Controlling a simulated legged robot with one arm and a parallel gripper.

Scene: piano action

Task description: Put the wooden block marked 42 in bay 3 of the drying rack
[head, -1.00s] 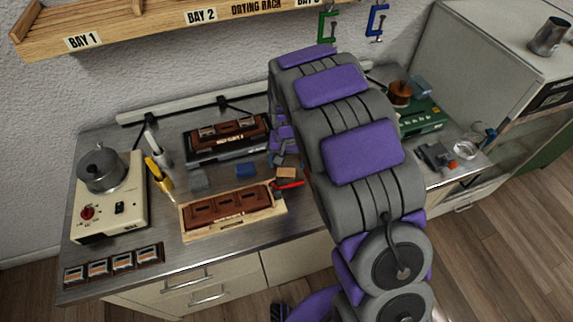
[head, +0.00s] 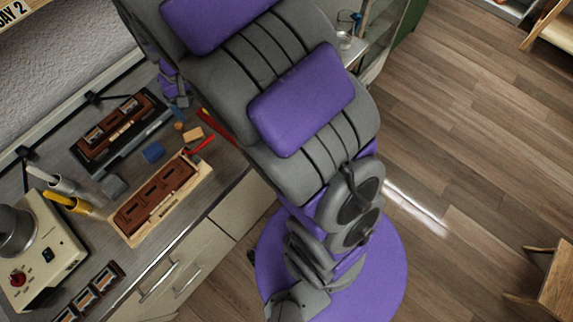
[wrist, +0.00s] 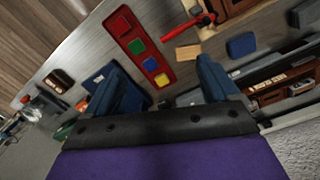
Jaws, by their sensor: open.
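A small plain tan wooden block (head: 192,133) lies on the bench beside a red-handled tool. It also shows in the wrist view (wrist: 188,53), ahead of my right finger. No number can be read on it, so I cannot tell whether it is the block marked 42. My gripper (wrist: 158,64) is open, its two dark blue fingers apart above the bench with nothing seen held between them. The drying rack (head: 28,6) shows only its corner at the top left, with the BAY 2 label. Bay 3 is out of view.
A red tray (wrist: 138,48) with coloured squares lies beyond the fingers. The red tool (wrist: 190,27), a blue block (wrist: 241,45) and a brown wooden piece in a pale tray (head: 158,198) are close by. My arm hides part of the bench; open floor lies right.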

